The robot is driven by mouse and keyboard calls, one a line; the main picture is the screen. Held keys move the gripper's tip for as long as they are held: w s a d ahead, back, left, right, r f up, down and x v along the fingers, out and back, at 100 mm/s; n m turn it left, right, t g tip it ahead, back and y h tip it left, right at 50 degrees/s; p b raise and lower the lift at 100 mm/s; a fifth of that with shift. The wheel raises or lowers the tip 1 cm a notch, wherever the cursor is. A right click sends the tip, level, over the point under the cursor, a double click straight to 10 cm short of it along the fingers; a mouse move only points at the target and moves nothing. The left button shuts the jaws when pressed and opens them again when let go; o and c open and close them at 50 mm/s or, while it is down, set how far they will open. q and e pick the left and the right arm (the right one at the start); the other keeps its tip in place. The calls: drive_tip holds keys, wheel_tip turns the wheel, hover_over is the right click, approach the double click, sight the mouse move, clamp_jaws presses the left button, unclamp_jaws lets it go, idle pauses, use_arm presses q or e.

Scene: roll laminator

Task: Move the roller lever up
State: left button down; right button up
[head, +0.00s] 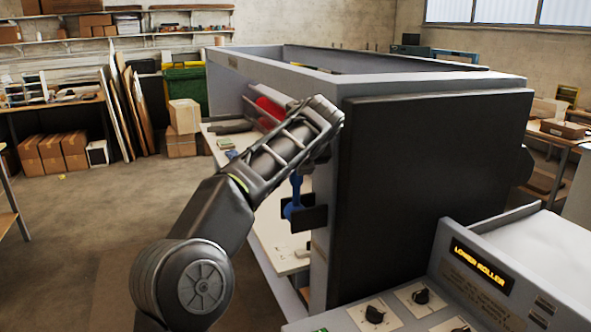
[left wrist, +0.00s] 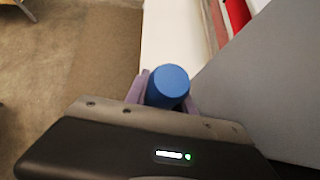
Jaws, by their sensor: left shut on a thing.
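The roller lever (head: 296,190) is blue and sits on a dark bracket (head: 309,218) at the left side of the machine's end panel. Its visible part runs upward from the bracket, and its top is hidden behind my left arm's end. In the left wrist view the lever's round blue end (left wrist: 168,86) stands between purple-grey fingers. My left gripper (left wrist: 165,98) is shut on it. In the head view the fingers are mostly hidden by my wrist. My right gripper is in neither view.
The laminator's grey frame (head: 330,84) and black end panel (head: 430,190) stand right beside my left arm. A control console (head: 480,275) with knobs and a display reading "LOWER ROLLER" is at lower right. A red roller (head: 268,110) shows inside the frame. The floor at left is open.

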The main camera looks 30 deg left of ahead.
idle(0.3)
use_arm(q)
drive_tip(key=c, duration=1.1)
unclamp_jaws()
drive_tip(key=shift+w+d, duration=0.1)
drive_tip(key=v, duration=0.7)
drive_tip(key=shift+s+d+r+b, duration=0.2)
drive_tip(key=shift+s+b, duration=0.05)
drive_tip(key=shift+b, duration=0.05)
